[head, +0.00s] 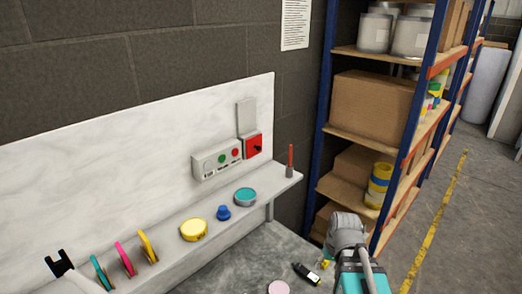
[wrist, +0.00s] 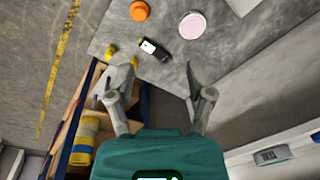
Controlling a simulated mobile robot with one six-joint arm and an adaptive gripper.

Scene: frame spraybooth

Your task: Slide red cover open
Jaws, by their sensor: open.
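The red cover (head: 254,147) is a small red square with a dark mark on it. It sits on the white wall panel just right of a grey control box (head: 215,159) with green and red buttons, below a pale grey upright plate (head: 246,115). I cannot tell whether it is slid open. I do not make out the cover in the wrist view. My gripper (wrist: 161,82) is open and empty in the wrist view, its fingers apart above the grey worktop. Part of my arm shows low in the head view, right of and below the cover; the fingers are not visible there.
The white shelf (head: 170,257) holds a yellow lid (head: 194,230), a blue knob (head: 223,212), a teal lid (head: 245,197) and a red-shafted tool (head: 290,162). A black bottle (head: 305,273) and pink disc (head: 279,288) lie on the worktop. A loaded rack (head: 323,120) stands to the right.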

